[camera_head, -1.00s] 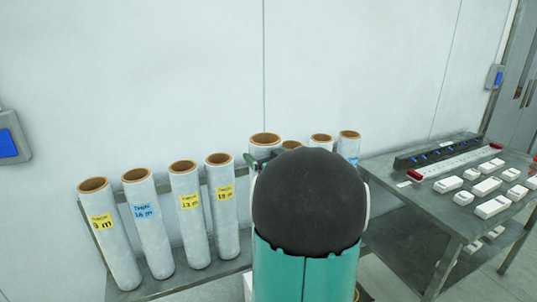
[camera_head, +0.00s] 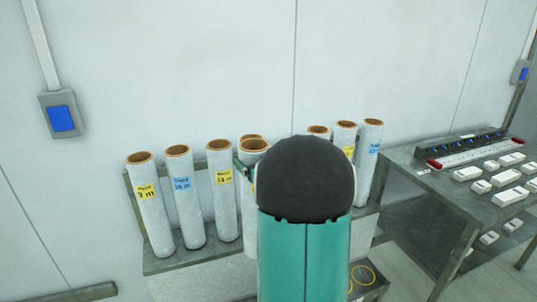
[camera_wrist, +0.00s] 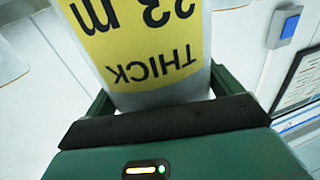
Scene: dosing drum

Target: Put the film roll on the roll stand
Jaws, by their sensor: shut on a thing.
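My gripper (camera_wrist: 160,98) is shut on a pale film roll (camera_wrist: 140,48) with a yellow label, which reads "THICK 23 m" upside down in the wrist view. In the head view the held roll's brown core end (camera_head: 255,146) shows left of my dark arm link, with a green finger beside it. My arm hides most of the roll. The roll stand (camera_head: 185,262) is a grey metal rack along the wall with several upright, slightly leaning rolls. The held roll overlaps one standing roll (camera_head: 250,137) behind it. Whether they touch, and the held roll's lower end, cannot be told.
Labelled rolls stand left (camera_head: 192,205) and right (camera_head: 368,160) on the stand; my arm hides the middle. A metal table (camera_head: 440,195) with white blocks and a ruler-like bar stands at right. A blue switch (camera_head: 61,117) is on the wall.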

